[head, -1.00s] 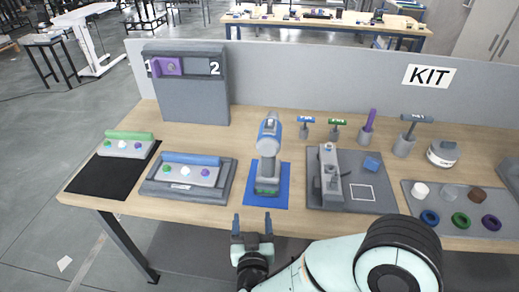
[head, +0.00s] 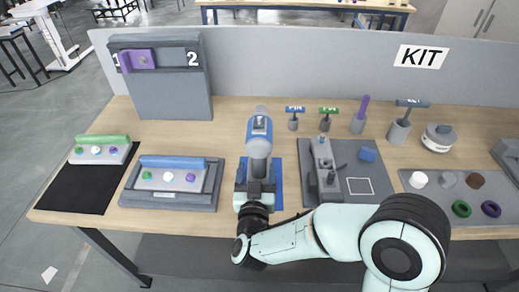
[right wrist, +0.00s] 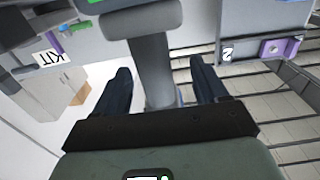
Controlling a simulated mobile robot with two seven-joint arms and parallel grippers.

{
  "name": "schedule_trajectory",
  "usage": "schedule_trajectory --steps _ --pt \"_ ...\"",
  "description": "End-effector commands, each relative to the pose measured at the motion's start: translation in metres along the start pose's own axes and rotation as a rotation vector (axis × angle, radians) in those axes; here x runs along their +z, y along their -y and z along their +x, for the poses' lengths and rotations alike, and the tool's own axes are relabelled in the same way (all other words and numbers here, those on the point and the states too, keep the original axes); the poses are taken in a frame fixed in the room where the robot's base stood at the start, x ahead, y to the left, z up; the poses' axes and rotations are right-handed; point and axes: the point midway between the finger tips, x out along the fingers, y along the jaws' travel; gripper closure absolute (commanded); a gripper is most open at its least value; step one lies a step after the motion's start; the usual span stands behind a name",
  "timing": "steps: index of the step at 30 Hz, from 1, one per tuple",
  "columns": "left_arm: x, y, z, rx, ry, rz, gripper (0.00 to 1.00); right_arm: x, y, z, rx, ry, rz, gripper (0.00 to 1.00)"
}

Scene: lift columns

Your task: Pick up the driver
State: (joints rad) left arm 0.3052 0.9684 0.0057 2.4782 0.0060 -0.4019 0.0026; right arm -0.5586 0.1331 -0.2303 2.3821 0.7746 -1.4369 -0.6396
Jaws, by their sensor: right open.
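The driver (head: 259,128), grey with a blue top, stands upright on a blue mat (head: 278,190) near the front of the bench. My right gripper (head: 256,172) has come to the driver from the front edge and hides its lower part. In the right wrist view, the driver's grey handle (right wrist: 152,62) stands between the two dark fingers of the open right gripper (right wrist: 160,76). Gaps show on both sides of the handle. My left gripper is not in view.
A grey fixture (head: 322,165) on a plate stands close to the right of the driver. A tray with a blue-handled block (head: 172,163) is to the left. Small tools in holders (head: 294,118) stand behind. A grey partition (head: 300,60) closes the back.

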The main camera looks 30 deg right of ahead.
Motion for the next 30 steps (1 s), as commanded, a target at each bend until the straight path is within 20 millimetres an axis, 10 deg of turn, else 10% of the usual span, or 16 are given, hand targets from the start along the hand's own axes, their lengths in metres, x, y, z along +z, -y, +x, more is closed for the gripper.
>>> schedule_trajectory --steps 17,24,30 --pt "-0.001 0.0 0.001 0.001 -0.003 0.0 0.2 0.005 -0.007 0.047 0.001 0.0 0.0 0.28" --pt "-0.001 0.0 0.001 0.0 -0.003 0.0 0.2 0.005 -0.007 0.047 0.001 0.0 0.0 0.96" --pt "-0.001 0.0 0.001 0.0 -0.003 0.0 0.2 0.003 -0.006 0.047 0.001 -0.007 0.003 1.0"
